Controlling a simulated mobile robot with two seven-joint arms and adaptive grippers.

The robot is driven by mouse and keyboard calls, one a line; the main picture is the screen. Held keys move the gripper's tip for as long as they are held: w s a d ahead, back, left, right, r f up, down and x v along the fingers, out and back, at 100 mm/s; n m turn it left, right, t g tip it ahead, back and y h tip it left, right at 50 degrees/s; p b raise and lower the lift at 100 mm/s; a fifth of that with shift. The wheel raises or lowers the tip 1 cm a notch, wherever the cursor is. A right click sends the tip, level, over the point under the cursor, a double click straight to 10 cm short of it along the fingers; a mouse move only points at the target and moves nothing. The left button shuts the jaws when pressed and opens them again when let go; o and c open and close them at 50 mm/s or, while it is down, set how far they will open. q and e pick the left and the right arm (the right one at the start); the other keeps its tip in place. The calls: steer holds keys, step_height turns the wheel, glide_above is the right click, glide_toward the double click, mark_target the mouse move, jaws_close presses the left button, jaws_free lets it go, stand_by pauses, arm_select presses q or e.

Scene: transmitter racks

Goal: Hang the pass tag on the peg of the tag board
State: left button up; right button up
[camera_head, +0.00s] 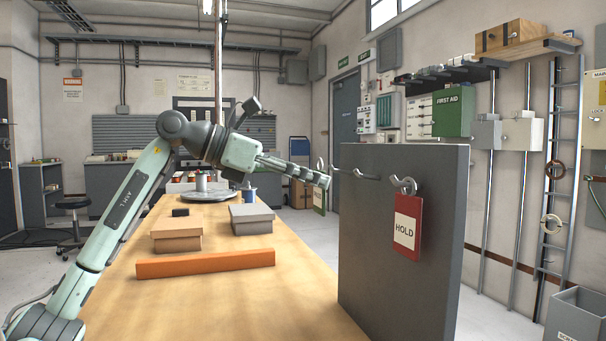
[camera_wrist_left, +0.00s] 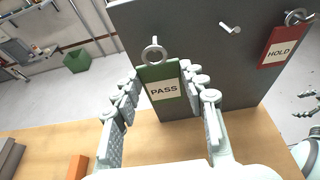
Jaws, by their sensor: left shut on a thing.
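The green pass tag (camera_wrist_left: 161,88) has a white PASS label and a metal ring (camera_wrist_left: 153,53) at its top. My left gripper (camera_wrist_left: 165,92) is shut on it, one finger row at each side. In the head view my left gripper (camera_head: 325,180) is left of the tag board, and the tag (camera_head: 320,199) shows edge-on below the fingertips. The grey tag board (camera_head: 400,255) stands upright on the table. Its bare peg (camera_head: 365,175) also shows in the wrist view (camera_wrist_left: 230,28), right of and apart from the ring. My right gripper (camera_wrist_left: 305,104) shows only in part.
A red HOLD tag (camera_head: 407,222) hangs on the board's other peg (camera_head: 403,184). An orange bar (camera_head: 205,264), a tan box (camera_head: 177,233) and a grey box (camera_head: 252,218) lie on the wooden table (camera_head: 240,305). The table front is clear.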

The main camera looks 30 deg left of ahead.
arm_select(q)
steer(key=shift+w+d+p, duration=0.55)
steer(key=shift+w+d, duration=0.1)
steer(key=shift+w, duration=0.05)
steer(key=shift+w+f, duration=0.1)
steer(key=shift+f, duration=0.05)
stand_by(0.3)
steer(key=shift+w+d+f, duration=0.2)
steer(key=shift+d+f, duration=0.05)
steer(key=shift+f, duration=0.1)
steer(key=shift+w+d, duration=0.25)
steer(key=shift+w, duration=0.05)
stand_by(0.4)
steer(key=shift+w+d+f, duration=0.15)
steer(key=shift+w+d, duration=0.1)
steer(key=shift+p, duration=0.3)
